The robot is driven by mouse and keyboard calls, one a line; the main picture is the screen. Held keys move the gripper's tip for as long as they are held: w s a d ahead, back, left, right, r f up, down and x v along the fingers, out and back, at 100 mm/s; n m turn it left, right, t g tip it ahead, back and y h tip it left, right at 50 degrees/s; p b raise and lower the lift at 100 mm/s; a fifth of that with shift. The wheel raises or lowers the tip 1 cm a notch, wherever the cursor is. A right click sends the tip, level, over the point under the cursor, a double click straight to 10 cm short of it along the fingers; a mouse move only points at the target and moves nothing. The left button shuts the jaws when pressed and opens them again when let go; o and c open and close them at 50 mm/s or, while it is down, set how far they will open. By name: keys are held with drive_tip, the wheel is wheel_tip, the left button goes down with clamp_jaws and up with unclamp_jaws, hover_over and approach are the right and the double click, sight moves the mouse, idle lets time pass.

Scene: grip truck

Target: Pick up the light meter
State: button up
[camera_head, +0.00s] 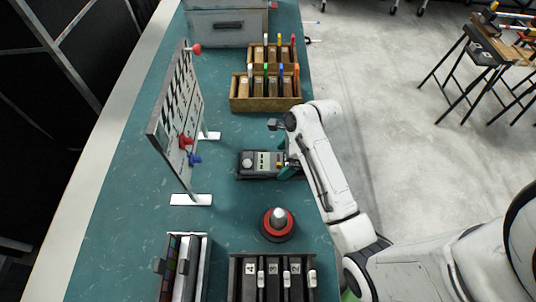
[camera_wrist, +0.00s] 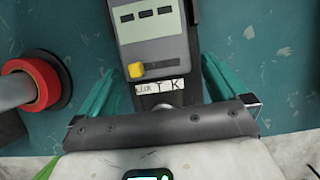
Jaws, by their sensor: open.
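The light meter (camera_head: 262,164) lies on the teal bench top in the head view, a dark grey box with a light face, a round white part at its left end and small buttons. In the wrist view the light meter (camera_wrist: 155,45) shows a grey face with dark slots, a yellow button and a label. My gripper (camera_wrist: 158,85) is open, with one teal finger on each side of the meter's near end. Gaps show between the fingers and the meter. In the head view my gripper (camera_head: 287,168) is at the meter's right end, partly hidden by my arm.
An upright white board (camera_head: 180,115) on feet stands to the left. Wooden racks (camera_head: 265,104) with coloured pens are behind. Black binders (camera_head: 272,280) and a file holder (camera_head: 185,268) are at the front.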

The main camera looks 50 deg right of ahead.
drive_tip(key=shift+a+f, duration=0.3)
drive_tip(key=shift+f, duration=0.1)
drive_tip(key=shift+d, duration=0.1)
drive_tip(key=c, duration=1.2)
